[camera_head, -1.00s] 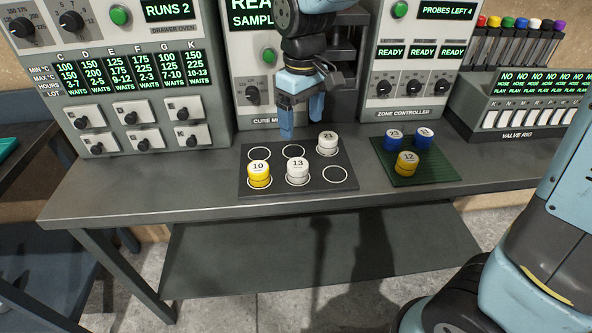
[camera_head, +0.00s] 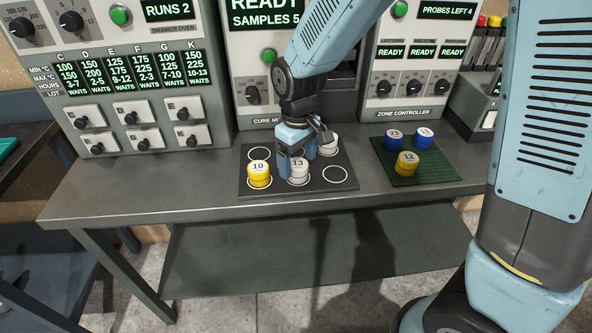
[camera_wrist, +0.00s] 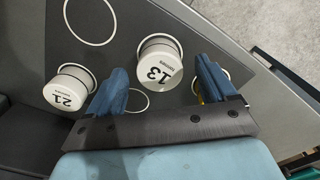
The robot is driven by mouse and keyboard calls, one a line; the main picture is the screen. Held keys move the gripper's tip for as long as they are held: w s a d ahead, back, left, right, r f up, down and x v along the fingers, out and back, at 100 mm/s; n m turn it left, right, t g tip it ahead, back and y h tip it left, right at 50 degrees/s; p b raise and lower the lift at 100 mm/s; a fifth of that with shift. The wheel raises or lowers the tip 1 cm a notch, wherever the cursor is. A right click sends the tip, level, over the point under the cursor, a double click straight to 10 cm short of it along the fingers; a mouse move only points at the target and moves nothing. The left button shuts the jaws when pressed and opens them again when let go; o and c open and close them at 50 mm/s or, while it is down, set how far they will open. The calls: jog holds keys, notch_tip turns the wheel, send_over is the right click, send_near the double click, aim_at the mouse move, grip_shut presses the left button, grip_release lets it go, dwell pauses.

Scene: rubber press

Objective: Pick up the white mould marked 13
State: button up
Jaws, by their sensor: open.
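The white mould marked 13 (camera_head: 298,171) stands upright on the dark mat (camera_head: 315,187), in its front row. It also shows in the wrist view (camera_wrist: 158,66), ahead of the gap between my two fingers. My gripper (camera_head: 297,167) is open and empty, low over the mat just behind mould 13, with its fingers spread. In the wrist view my gripper (camera_wrist: 160,85) has one blue finger on each side of the mould's near part. I cannot tell whether either finger touches it.
The yellow mould 10 (camera_head: 258,172) stands close to the left of mould 13. The white mould 21 (camera_wrist: 69,90) stands behind it, beside a finger. Blue moulds (camera_head: 424,137) and yellow mould 12 (camera_head: 407,162) sit on a green mat (camera_head: 437,170) at right.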

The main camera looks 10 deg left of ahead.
jog(key=shift+f, duration=1.2)
jog(key=shift+c, duration=0.3)
jog(key=c, duration=1.2)
